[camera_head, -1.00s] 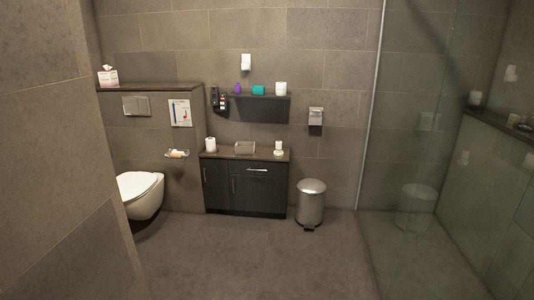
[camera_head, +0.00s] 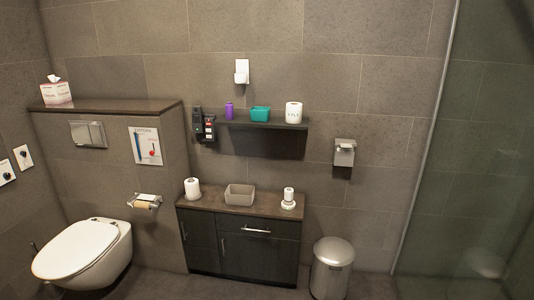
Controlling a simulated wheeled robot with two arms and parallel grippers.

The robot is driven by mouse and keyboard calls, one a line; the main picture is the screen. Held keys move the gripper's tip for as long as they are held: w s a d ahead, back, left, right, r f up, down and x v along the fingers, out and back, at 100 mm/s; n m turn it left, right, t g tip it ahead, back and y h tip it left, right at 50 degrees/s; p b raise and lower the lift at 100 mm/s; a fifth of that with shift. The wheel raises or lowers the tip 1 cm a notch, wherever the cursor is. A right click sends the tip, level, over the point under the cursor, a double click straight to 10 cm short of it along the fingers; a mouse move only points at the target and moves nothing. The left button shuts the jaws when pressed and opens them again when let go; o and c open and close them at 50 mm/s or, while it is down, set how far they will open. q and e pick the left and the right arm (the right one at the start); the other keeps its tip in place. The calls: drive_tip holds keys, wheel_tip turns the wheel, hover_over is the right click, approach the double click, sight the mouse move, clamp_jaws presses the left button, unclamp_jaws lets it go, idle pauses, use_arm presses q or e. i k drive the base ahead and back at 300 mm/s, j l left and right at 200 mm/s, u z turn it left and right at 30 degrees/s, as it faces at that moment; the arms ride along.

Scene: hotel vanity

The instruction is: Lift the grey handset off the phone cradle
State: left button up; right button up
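A dark, upright object (camera_head: 197,123) at the left end of the wall shelf looks like a phone handset in a cradle, but it is too small to tell the two apart. A black item with red and white markings (camera_head: 210,128) is right beside it, and I cannot tell whether it belongs to the phone. Neither of my grippers is in view.
Below stands a dark cabinet (camera_head: 258,258) with a grey box (camera_head: 239,195). A toilet (camera_head: 85,255) is left, a metal bin (camera_head: 332,268) right.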

sight(198, 115)
drive_tip(key=i+l+u, duration=0.1)
drive_tip(key=i+u, duration=0.15)
drive_tip(key=i, duration=0.25)
drive_tip(key=i+l+u, duration=0.15)
drive_tip(key=i+u, duration=0.15)
drive_tip(key=i, duration=0.15)
drive_tip(key=i+l+u, duration=0.25)
drive_tip(key=i, duration=0.2)
drive_tip(key=i+l+u, duration=0.2)
drive_tip(key=i, duration=0.25)
drive_tip(key=i+l+u, duration=0.1)
drive_tip(key=i+u, duration=0.15)
drive_tip(key=i, duration=0.2)
drive_tip(key=i+l+u, duration=0.2)
drive_tip(key=i+l, duration=0.1)
drive_tip(key=i, duration=0.1)
